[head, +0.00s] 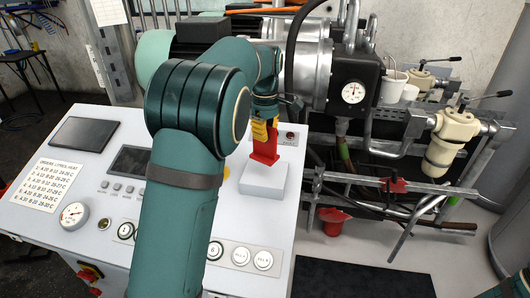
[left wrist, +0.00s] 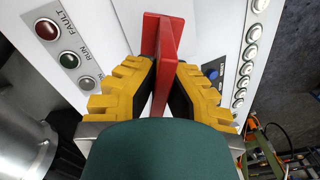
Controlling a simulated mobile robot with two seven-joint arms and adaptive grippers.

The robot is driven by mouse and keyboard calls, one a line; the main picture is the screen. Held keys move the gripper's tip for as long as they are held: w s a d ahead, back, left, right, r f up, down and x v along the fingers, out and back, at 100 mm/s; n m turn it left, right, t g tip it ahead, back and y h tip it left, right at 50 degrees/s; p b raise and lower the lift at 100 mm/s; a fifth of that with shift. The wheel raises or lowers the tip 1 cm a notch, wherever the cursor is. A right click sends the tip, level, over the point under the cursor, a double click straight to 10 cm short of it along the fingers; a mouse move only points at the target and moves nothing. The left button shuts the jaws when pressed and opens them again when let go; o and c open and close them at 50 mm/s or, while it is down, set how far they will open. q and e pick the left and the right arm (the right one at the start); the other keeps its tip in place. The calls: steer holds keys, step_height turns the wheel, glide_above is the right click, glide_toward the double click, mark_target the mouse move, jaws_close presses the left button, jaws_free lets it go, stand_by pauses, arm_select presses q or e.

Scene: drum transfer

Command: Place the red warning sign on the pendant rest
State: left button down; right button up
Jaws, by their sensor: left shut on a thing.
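The red warning sign (head: 265,147) is upright in my left gripper (head: 264,126), above or on a raised white block that looks like the pendant rest (head: 263,182). I cannot tell whether its foot touches the block. In the left wrist view, the yellow ridged fingers of the left gripper (left wrist: 160,88) are shut on the upright plate of the red sign (left wrist: 165,42). Its wider foot points away from the camera, toward a pale surface. My left arm hides part of the panel in the head view. My right gripper is not in view.
The white control panel (head: 50,220) carries a dark screen (head: 82,134), a gauge (head: 74,215) and several round buttons (head: 263,260). A motor and pump with metal pipes (head: 305,72) stand behind it. A red funnel-like cup (head: 332,222) is on the right.

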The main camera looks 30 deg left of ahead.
mark_target(265, 155)
arm_select(q)
steer(key=shift+w+f, duration=0.1)
steer(key=shift+f, duration=2.55)
steer(key=shift+f, duration=0.1)
steer(key=c, duration=1.1)
jaws_free()
steer(key=shift+f, duration=0.1)
steer(key=shift+c, duration=0.2)
step_height(265, 155, up, 12)
steer(key=shift+r, duration=0.2)
